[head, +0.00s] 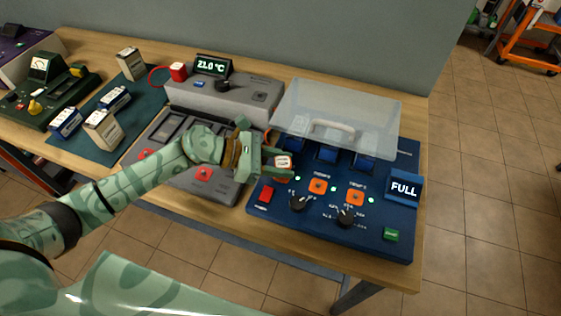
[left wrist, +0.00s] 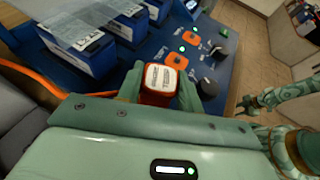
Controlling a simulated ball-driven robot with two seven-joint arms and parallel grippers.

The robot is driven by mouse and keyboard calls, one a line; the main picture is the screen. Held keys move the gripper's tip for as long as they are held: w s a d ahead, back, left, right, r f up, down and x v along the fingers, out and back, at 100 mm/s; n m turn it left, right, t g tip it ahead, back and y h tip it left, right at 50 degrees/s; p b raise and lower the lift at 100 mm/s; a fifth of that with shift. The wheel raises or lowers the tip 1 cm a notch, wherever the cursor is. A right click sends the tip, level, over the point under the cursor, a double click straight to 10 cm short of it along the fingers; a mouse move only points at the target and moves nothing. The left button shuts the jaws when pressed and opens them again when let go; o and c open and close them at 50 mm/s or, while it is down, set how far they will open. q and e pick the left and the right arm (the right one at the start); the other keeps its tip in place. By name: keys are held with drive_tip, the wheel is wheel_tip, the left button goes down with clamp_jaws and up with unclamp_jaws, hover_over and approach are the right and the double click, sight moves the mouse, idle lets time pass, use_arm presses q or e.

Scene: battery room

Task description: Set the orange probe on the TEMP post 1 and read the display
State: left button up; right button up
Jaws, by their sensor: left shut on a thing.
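My left gripper (head: 277,163) is shut on the orange probe (head: 283,162), which has a white labelled top. The left wrist view shows the probe (left wrist: 160,84) upright between the fingers, over the near-left part of the blue panel (head: 384,238). Two orange posts, the left one (head: 318,186) and the right one (head: 355,197), stand on the panel, apart from the probe. Their TEMP labels are too small to read surely. The display (head: 212,66) at the back reads 21.0 °C. My right gripper (left wrist: 245,104) shows small in the left wrist view; its jaw state is unclear.
A clear cover (head: 340,108) with a handle is over the blue batteries behind the posts. Black knobs (head: 298,203), a red button (head: 265,194) and a FULL sign (head: 404,188) are on the panel. An orange cable (left wrist: 45,84) trails left.

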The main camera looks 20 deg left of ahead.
use_arm(q)
drive_tip(key=shift+f+b, duration=0.55)
drive_tip(key=shift+f, duration=0.1)
drive_tip(key=o, duration=0.7)
drive_tip(key=shift+v, duration=5.5)
